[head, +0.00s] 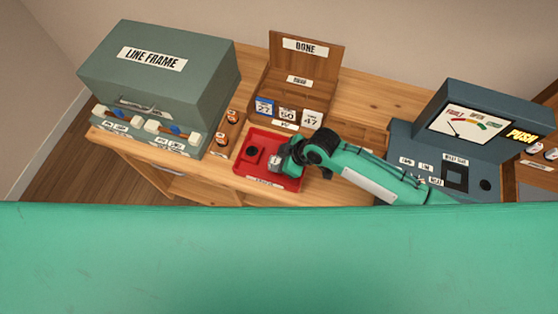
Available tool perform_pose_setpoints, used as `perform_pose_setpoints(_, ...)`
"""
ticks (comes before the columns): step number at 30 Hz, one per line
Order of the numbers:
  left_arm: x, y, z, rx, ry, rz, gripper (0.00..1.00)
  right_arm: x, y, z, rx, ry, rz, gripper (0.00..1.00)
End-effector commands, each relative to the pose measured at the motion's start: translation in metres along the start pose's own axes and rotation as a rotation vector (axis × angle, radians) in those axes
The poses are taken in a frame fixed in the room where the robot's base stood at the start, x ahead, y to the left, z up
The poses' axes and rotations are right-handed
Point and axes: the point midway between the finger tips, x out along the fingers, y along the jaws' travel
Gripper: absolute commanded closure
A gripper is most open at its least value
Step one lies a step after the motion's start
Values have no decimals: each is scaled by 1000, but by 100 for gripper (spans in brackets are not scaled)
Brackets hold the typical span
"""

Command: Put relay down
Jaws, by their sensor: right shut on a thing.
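My right gripper (281,159) reaches in from the right over the red tray (256,182). It is shut on a small pale grey block, the relay (275,160), at the tray's right part. I cannot tell whether the relay touches the tray floor. A small black piece (252,153) sits in the left part of the tray. My left gripper is not in view.
A grey-green LINE FRAME box (155,85) stands at the left. A wooden DONE rack (305,75) with several numbered cards is behind the tray. A dark tester (470,135) with a dial stands at the right. Small orange-brown pieces (222,140) lie left of the tray.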

Motion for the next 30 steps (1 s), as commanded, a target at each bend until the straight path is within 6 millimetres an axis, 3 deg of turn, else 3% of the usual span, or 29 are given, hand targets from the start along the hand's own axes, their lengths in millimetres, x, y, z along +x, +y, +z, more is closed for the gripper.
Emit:
perform_pose_setpoints(14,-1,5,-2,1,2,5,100,12,0,8,-1,1,1,93)
perform_pose_setpoints(15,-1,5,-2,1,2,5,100,13,0,9,-1,0,1,71)
perform_pose_setpoints(18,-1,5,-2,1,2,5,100,12,0,8,-1,0,1,51)
perform_pose_setpoints(30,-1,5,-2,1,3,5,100,6,1,7,-1,1,2,51)
